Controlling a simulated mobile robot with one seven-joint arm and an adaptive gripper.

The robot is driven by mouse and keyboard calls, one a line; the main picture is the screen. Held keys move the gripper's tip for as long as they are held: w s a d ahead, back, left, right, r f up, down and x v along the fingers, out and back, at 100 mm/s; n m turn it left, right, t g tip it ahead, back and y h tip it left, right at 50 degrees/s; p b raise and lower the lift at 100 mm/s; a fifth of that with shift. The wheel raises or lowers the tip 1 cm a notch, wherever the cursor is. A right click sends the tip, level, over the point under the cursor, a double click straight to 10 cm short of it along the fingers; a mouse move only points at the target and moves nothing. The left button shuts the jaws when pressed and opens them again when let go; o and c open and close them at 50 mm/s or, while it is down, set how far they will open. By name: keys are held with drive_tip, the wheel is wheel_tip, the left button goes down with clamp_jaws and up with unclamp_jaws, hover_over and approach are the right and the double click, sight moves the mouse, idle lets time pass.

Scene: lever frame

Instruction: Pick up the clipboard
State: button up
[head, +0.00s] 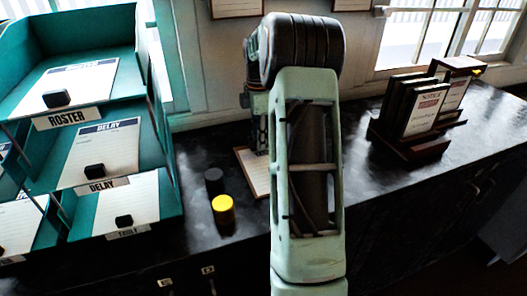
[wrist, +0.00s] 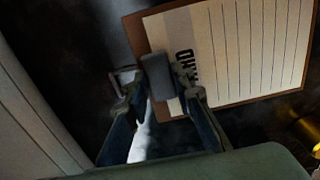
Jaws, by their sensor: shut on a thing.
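The clipboard (wrist: 262,50) is a brown board with a lined cream sheet and a dark grey clip (wrist: 157,70). My gripper (wrist: 158,90) is shut on this clip, one finger at each side. In the head view, part of the clipboard (head: 254,175) shows on or just above the dark counter; I cannot tell if it touches. My arm hides the rest of it and most of the gripper there.
A yellow-topped jar (head: 223,215) and a dark jar (head: 214,181) stand left of the clipboard. A dark wooden rack (head: 408,151) with upright boards stands at the right. The counter (head: 375,195) between is clear.

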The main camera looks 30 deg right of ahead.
drive_tip(key=shift+r, duration=0.15)
drive_tip(key=shift+r, duration=0.25)
wheel_tip(320, 180, up, 2)
drive_tip(key=shift+r, duration=0.15)
drive_tip(key=s+d+r+b, duration=0.1)
drive_tip(key=s+r+b, duration=0.2)
drive_tip(key=s+r, duration=0.7)
drive_tip(key=s, duration=0.4)
drive_tip(key=shift+d, duration=0.3)
drive_tip(key=shift+f, duration=0.1)
